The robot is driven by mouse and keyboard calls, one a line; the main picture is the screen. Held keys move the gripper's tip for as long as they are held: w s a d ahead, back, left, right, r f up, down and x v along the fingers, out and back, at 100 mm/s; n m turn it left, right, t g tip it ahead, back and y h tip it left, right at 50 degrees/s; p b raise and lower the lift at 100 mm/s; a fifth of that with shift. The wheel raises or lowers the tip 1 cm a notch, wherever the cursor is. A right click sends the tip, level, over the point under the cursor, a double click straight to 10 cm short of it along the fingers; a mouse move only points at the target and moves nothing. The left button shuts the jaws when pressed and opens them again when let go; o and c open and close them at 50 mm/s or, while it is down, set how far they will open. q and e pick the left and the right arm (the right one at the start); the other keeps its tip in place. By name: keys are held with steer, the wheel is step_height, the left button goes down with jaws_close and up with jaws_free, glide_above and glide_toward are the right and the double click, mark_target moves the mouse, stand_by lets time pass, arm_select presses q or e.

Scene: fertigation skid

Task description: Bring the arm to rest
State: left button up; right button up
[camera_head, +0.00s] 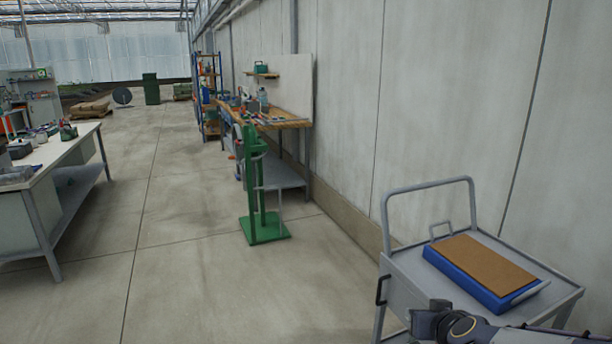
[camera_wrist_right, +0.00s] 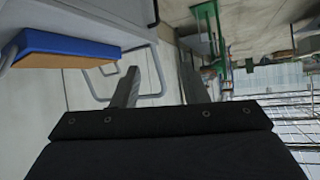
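My right arm (camera_head: 485,331) comes in at the bottom right of the head view, low in front of the grey cart. Its dark end overlaps the cart's near side in the picture; whether it touches cannot be told. In the right wrist view my right gripper (camera_wrist_right: 160,85) has its two fingers well apart with nothing between them. My left gripper is not in either view.
The grey cart (camera_head: 405,290) with a raised handle carries a blue box (camera_head: 470,282) with a brown top (camera_head: 485,262). A green stand (camera_head: 264,228) is on the floor ahead. A workbench (camera_head: 285,118) lines the wall; a white table (camera_head: 50,158) is left. The middle floor is clear.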

steer(key=s+a+r+g+y+p, duration=0.1)
steer(key=s+a+r+y+p, duration=0.15)
steer(key=s+r, duration=0.55)
steer(key=s+a+f+g, duration=0.1)
steer(key=s+g, duration=0.1)
steer(key=s, duration=0.8)
steer(key=s+a+f+m+g+y+p, duration=0.1)
steer(key=s+g, duration=0.1)
steer(key=s, duration=0.9)
steer(key=shift+s+a+f+g, duration=0.15)
steer(key=shift+s+f+g, duration=0.1)
steer(key=shift+f+g, duration=0.15)
